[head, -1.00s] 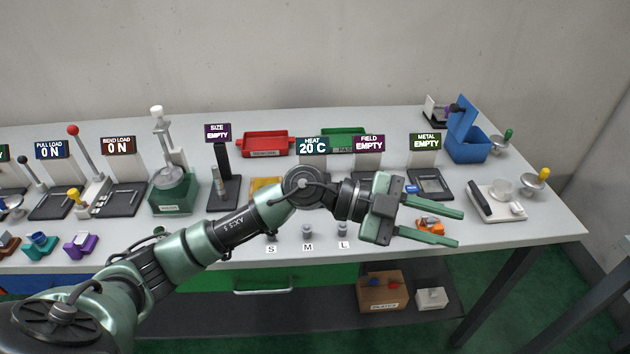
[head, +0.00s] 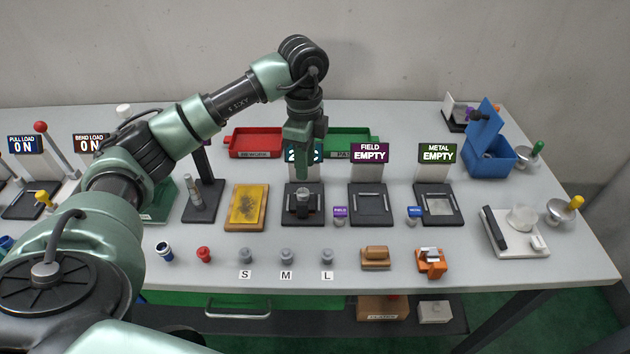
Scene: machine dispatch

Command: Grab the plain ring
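My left gripper (head: 303,176) points straight down above the black heat station (head: 290,216). It is seen edge-on, with one finger in front, so its opening does not show. A small grey, ring-like piece (head: 303,198) sits on that station just below the fingertip; I cannot tell whether it is the plain ring. Other small round pieces stand at the front: a dark blue and white one (head: 165,251), a red one (head: 204,255) and grey ones behind the labels S (head: 246,256), M (head: 286,256) and L (head: 327,257). My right gripper is not in view.
A yellow tray (head: 232,207) lies left of the heat station. The field station (head: 382,217) and metal station (head: 454,217) stand to its right. Red (head: 236,151) and green (head: 368,153) trays lie behind. A blue box (head: 491,163) is open at the back right.

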